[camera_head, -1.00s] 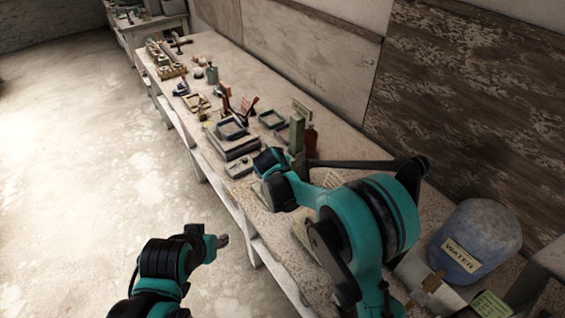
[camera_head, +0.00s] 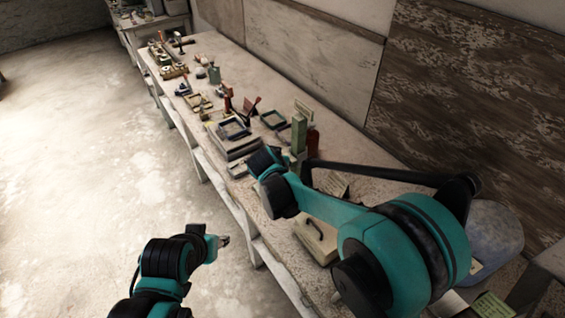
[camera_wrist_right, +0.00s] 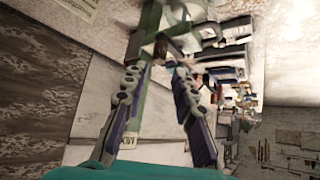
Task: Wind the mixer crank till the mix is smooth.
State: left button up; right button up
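A green upright post (camera_head: 299,136), which looks like part of the mixer, stands on the bench beside a brown bottle. In the right wrist view, a green-grey metal frame (camera_wrist_right: 150,22) with a brownish knob (camera_wrist_right: 161,47) and a pale, blurred ring (camera_wrist_right: 186,30) lies just beyond my right gripper (camera_wrist_right: 158,70). The right fingers are spread, with no clear grip on the knob; I cannot tell whether they touch it. In the head view the right fingers are hidden. My left gripper (camera_head: 224,241) hangs over the floor beside the bench, empty. The mix is not visible.
The long bench carries trays (camera_head: 230,128), small tools and a beige lidded box (camera_head: 317,240) near my right arm. A blue-grey water container (camera_head: 497,238) stands at the right, partly behind my arm. A wall backs the bench. The floor at left is clear.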

jog(key=v, duration=0.4)
jog(key=shift+s+r, duration=0.25)
dwell(0.4)
jog(key=s+d+g+b, duration=0.1)
jog(key=s+d+b, duration=0.4)
jog(key=d, duration=0.4)
jog(key=s+d+f+n+b, duration=0.1)
jog(key=s+d+f, duration=0.4)
jog(key=s, duration=0.5)
jog(key=s+d+f+n+y+b, duration=0.1)
jog(key=s+d+f+b, duration=0.3)
jog(key=s, duration=0.7)
jog(key=d+f, duration=0.1)
jog(key=d, duration=0.1)
jog(key=shift+d+f+g+y+b, duration=0.15)
jog(key=shift+d+g+y+b, duration=0.15)
jog(key=shift+d+b, duration=0.05)
